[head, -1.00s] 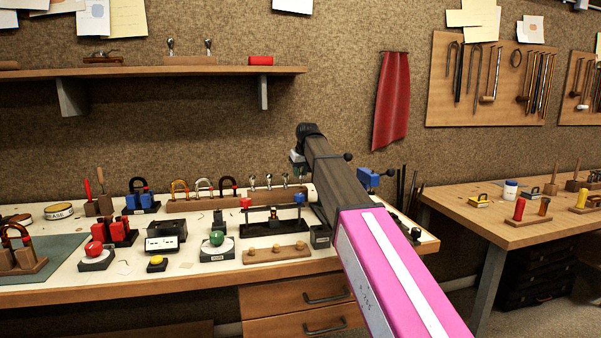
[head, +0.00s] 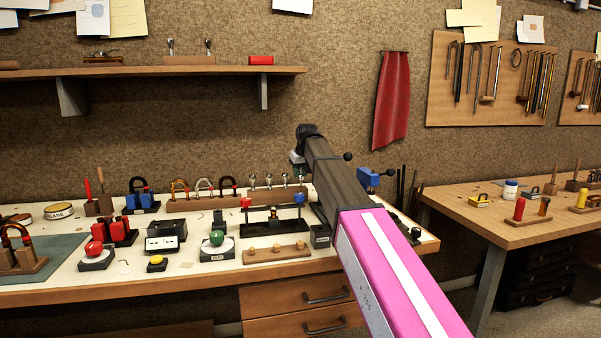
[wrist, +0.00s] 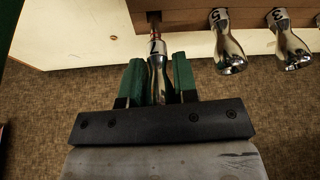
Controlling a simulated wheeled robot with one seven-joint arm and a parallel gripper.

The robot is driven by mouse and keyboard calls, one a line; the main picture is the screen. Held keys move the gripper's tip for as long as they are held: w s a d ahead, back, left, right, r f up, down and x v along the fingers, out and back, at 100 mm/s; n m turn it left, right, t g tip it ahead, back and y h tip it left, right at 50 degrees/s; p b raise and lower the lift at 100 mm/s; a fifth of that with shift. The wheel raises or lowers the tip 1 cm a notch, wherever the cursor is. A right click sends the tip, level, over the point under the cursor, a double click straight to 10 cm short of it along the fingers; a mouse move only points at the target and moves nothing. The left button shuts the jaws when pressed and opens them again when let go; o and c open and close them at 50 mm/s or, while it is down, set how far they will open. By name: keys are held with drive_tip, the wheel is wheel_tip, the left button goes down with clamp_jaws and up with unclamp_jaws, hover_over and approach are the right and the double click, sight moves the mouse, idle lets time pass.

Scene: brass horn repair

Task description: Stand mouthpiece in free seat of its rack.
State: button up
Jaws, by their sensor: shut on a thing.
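The mouthpiece (wrist: 157,78) is silver and carries a dark numeral that looks like a 7. My gripper (wrist: 158,68) is shut on it, with a green pad on each side. Its narrow end points at the wooden rack (wrist: 185,18), at a dark, reddish spot in the wood; I cannot tell whether it is inside a seat. In the head view the rack (head: 215,203) stands at the back of the bench with several silver mouthpieces (head: 268,181) upright on it. My gripper (head: 297,160) is over its right end, partly hidden by my arm.
Mouthpieces marked 5 (wrist: 228,45) and 3 (wrist: 287,42) stand to the right in the wrist view, apart from my pads. A dark stand with red and blue ends (head: 272,222) and a peg board (head: 276,252) lie in front of the rack. A shelf (head: 180,72) hangs above.

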sight(300, 179)
drive_tip(key=shift+f, duration=1.55)
drive_tip(key=o, duration=1)
drive_tip(key=v, duration=1)
drive_tip(key=shift+s+d+r, duration=0.1)
drive_tip(key=shift+s+r, duration=0.1)
drive_tip(key=shift+r, duration=0.15)
